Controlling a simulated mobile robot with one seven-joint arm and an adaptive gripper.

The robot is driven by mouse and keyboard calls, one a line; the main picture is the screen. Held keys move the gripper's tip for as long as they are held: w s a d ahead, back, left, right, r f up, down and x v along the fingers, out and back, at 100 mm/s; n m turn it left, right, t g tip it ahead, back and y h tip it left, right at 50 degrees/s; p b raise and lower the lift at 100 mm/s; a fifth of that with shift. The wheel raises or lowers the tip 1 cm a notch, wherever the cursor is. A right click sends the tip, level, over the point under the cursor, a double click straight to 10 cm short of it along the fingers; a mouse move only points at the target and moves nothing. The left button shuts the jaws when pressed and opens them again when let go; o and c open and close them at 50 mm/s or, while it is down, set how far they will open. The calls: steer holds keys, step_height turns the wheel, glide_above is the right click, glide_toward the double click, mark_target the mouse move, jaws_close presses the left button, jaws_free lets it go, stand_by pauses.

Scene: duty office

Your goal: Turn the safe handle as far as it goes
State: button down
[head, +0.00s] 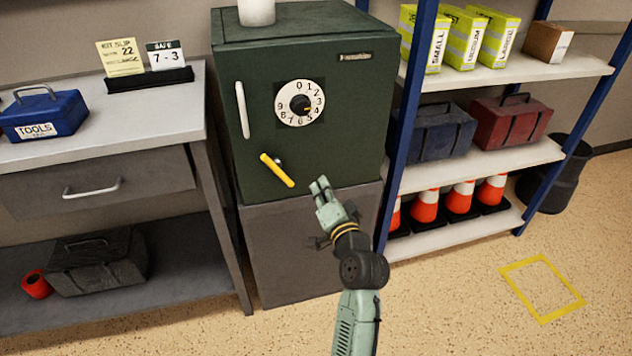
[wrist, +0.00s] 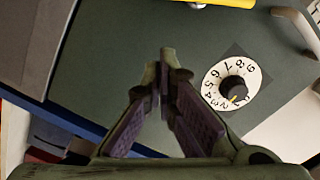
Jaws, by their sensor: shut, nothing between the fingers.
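The dark green safe (head: 345,150) stands on a grey base. Its yellow handle (head: 277,170) sits low on the door and slants down to the right in the head view. The handle also shows at the top edge of the wrist view (wrist: 212,2), partly cut off. The white number dial (head: 300,103) with a black knob is above the handle; it also shows in the wrist view (wrist: 231,84). My gripper (head: 321,186) is shut and empty, to the right of the handle and apart from it. In the wrist view its fingertips (wrist: 165,60) meet in front of the green door.
A white pull bar (head: 242,110) is on the door's left side. A desk (head: 170,120) with a blue toolbox (head: 43,115) and a "SAFE 7-3" card (head: 166,56) stands left. A shelf (head: 490,157) with boxes and cones stands right. Floor at the front right is clear.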

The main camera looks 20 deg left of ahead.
steer(key=shift+b+v, duration=0.35)
steer(key=shift+v, duration=1.95)
